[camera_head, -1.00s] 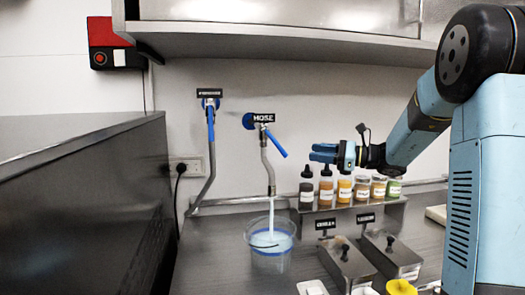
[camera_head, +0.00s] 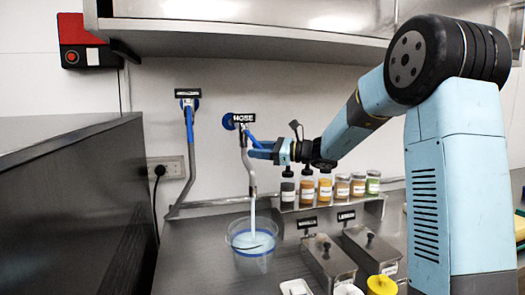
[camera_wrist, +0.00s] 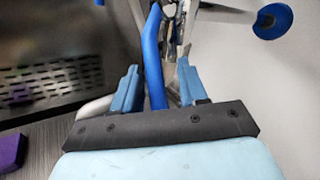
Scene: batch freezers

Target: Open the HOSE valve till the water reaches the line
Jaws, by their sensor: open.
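The HOSE valve, under its black HOSE sign (camera_head: 243,117), has a blue lever (camera_head: 252,140) slanting down to the right. My gripper (camera_head: 262,152) is at this lever and partly hides it. In the wrist view the blue lever (camera_wrist: 153,60) lies between my two open fingers (camera_wrist: 158,88), with gaps on both sides. Whether a finger touches it I cannot tell. A pale stream of water (camera_head: 252,215) falls from the metal spout into a clear bucket (camera_head: 251,268). The bucket holds bluish water (camera_head: 250,241) near a blue band; the exact level against a line is unclear.
A second valve with a blue lever (camera_head: 189,125) hangs down to the left. A rack of bottles and jars (camera_head: 325,188) stands right of the bucket, below my arm. Lidded metal bins (camera_head: 328,262) are in front. A dark steel cabinet (camera_head: 75,210) fills the left; a shelf overhangs above.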

